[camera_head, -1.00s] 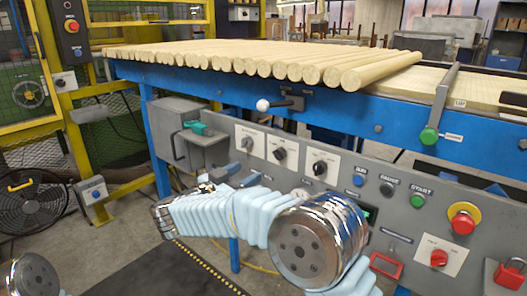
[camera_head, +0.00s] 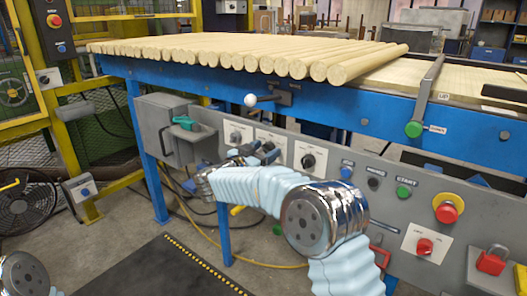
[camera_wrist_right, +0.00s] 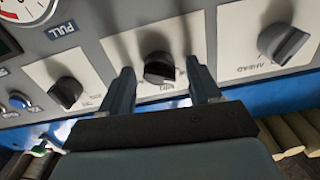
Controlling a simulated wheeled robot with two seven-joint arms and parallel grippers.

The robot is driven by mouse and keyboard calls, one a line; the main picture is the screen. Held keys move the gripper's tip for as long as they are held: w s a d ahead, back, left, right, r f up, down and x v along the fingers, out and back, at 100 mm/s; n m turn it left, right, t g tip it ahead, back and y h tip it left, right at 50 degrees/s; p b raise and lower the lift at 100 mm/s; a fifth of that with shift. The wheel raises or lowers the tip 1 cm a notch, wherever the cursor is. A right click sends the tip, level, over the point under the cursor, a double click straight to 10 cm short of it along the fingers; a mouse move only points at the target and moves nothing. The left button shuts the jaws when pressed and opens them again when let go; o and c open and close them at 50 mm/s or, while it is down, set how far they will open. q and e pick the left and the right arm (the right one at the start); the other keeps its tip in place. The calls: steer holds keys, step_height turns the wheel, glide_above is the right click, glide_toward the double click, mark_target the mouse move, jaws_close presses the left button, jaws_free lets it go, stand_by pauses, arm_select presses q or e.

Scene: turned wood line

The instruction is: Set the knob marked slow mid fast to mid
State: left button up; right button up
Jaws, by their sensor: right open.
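Three black knobs on white plates sit in a row on the grey control panel. The middle knob (camera_wrist_right: 160,68) stands between the fingers of my right gripper (camera_wrist_right: 160,66) in the right wrist view. Its plate is seen upside down, and its lettering is too small to read surely. My right gripper (camera_head: 263,152) is open in front of this plate (camera_head: 270,136) and partly hides the knob in the head view. I cannot tell whether the fingers touch it. My left gripper is out of view.
Other knobs flank it, the left one (camera_head: 236,137) and the right one (camera_head: 308,161). A white-ball lever (camera_head: 251,100) juts out above the panel. A red stop button (camera_head: 447,211) lies farther right. Wooden rods (camera_head: 230,52) lie on the blue-framed line.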

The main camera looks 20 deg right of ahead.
steer(key=shift+c, duration=0.4)
steer(key=c, duration=1)
steer(key=shift+o, duration=0.2)
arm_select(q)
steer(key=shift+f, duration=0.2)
arm_select(e)
steer(key=shift+f+m, duration=0.1)
steer(key=shift+m, duration=0.2)
steer(key=m+b, duration=0.3)
steer(key=m, duration=0.1)
steer(key=shift+f, duration=0.15)
steer(key=m+b, duration=0.3)
steer(key=m, duration=0.1)
steer(key=shift+m, duration=0.3)
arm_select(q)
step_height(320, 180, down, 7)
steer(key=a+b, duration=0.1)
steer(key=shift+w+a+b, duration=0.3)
arm_select(e)
steer(key=shift+m, duration=1.3)
